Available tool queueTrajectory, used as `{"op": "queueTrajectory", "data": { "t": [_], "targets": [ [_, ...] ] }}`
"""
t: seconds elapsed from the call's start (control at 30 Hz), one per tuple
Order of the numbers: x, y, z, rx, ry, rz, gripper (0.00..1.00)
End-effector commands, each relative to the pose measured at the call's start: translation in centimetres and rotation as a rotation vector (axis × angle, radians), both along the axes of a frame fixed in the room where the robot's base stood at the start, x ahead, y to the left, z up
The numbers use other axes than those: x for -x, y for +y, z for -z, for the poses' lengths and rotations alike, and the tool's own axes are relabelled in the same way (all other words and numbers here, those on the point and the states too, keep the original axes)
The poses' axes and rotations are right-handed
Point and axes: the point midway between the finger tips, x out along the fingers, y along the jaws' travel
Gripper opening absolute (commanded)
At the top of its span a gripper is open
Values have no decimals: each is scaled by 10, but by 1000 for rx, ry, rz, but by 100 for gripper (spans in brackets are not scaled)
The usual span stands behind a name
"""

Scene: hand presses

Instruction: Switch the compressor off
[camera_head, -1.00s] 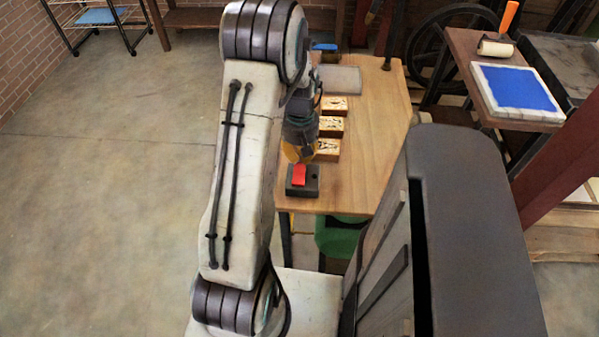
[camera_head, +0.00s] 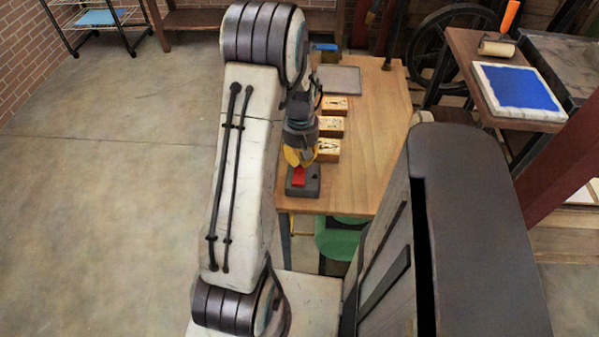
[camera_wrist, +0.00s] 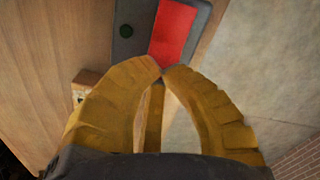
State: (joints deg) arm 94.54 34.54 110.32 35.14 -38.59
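A dark grey switch box (camera_head: 311,186) with a red rocker (camera_head: 298,178) sits at the near left corner of the wooden table. My gripper (camera_head: 297,164) hangs over the box, pointing down. In the wrist view its yellow fingertips (camera_wrist: 161,66) meet with nothing between them, close to the near end of the rocker. I cannot tell whether they touch it. A green rounded body (camera_head: 338,240), perhaps the compressor, shows partly under the table.
Several small wooden boxes (camera_head: 328,150) stand in a row behind the switch box on the table (camera_head: 375,150). A grey plate (camera_head: 339,79) lies farther back. A blue pad (camera_head: 517,87) rests on a stand at the right. The floor at left is clear.

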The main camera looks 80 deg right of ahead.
Motion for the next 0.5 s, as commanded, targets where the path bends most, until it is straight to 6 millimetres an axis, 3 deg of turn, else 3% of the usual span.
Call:
{"op": "queueTrajectory", "data": {
  "t": [0.5],
  "targets": [
    [0,1,8,-1,0,0,0]
  ]
}}
